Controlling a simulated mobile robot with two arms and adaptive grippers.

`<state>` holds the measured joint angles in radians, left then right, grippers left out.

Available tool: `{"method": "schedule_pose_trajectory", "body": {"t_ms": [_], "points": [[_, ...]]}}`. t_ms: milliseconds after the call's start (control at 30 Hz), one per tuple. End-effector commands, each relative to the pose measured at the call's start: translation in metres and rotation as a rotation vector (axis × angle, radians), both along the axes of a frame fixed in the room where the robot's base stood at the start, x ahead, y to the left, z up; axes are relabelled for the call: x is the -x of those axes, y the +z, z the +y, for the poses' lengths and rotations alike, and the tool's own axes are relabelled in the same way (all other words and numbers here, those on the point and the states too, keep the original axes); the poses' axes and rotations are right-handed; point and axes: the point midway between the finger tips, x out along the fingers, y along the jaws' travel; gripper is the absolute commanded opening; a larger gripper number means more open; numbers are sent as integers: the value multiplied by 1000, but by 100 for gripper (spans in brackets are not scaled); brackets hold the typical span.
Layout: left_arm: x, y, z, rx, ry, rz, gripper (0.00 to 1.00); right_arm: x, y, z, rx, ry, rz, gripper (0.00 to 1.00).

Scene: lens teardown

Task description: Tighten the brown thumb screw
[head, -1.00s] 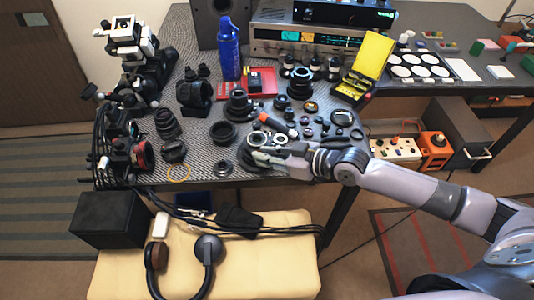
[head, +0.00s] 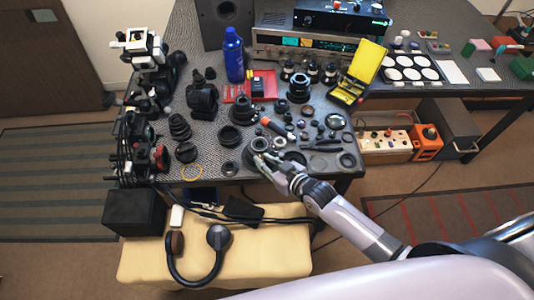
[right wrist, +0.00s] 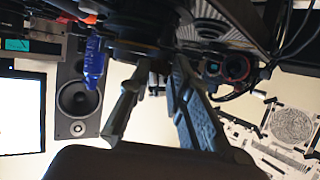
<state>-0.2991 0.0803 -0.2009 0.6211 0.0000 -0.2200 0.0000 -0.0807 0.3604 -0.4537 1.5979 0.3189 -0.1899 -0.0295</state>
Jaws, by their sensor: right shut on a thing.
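My right gripper (head: 257,160) is at the front edge of the grey mat, beside a dark ring-shaped lens part (head: 258,145). In the right wrist view my right gripper (right wrist: 155,75) has its two fingers a little apart, their tips against a dark round part (right wrist: 150,30) with a brownish lower rim. It is shut on that part; I cannot tell whether this is the brown thumb screw. The screw does not show clearly in either view, and the fingers hide the contact spot. My left gripper is not in view.
Several lens parts crowd the mat around the gripper. An orange-handled tool (head: 272,126) lies behind it and a blue can (head: 233,55) stands farther back. Headphones (head: 196,255) lie on a cream bench (head: 280,240) in front.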

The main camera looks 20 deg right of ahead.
Motion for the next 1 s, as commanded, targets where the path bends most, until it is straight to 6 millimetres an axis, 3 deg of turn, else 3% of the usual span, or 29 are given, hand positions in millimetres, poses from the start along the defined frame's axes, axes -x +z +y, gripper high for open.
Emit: {"method": "schedule_pose_trajectory", "body": {"t_ms": [33,467,500,767,1000], "points": [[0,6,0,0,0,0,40,-3,10,2,-9,-18,-16,0],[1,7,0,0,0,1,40,-2,6,1,-3,-37,-13,0],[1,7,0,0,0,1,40,-2,6,1,-3,-37,-13,21],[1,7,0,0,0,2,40,0,3,0,0,-36,-5,38],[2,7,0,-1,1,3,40,1,1,0,0,-35,-1,40]]}}
